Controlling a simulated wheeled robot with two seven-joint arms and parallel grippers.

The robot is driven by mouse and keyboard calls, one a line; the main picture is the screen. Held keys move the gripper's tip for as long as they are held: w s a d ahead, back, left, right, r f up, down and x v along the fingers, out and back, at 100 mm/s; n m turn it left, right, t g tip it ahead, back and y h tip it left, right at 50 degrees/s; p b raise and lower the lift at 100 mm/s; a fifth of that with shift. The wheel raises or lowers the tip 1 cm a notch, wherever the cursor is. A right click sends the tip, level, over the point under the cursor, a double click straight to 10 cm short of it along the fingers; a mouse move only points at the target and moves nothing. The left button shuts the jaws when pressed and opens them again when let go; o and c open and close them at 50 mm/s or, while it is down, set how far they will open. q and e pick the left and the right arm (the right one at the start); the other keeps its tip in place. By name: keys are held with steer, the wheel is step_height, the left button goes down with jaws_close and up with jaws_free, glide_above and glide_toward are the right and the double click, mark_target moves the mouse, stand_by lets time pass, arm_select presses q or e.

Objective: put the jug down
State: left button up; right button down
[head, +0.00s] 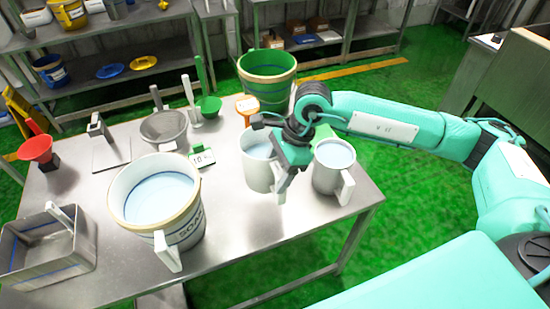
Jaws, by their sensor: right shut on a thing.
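A white jug (256,172) with pale blue liquid in it is upright at the right part of the steel table (240,225). My right gripper (285,180) is shut on this jug's handle, on its right side. The wrist hides part of the rim. The jug's base is at or just above the table top; I cannot tell whether it touches. A second jug (325,180), grey-white and also with blue liquid, stands close to the right of the wrist, its handle towards the front. My left gripper is not in view.
A large white soap bucket (190,234) stands front left. A metal bin (40,262) is far left. The table's front right is bare.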

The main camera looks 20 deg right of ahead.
step_height(320, 180, down, 13)
steer(key=p, duration=0.3)
steer(key=shift+f, duration=0.1)
steer(key=c, duration=0.7)
jaws_free()
steer(key=shift+f, duration=0.15)
steer(key=o, duration=0.4)
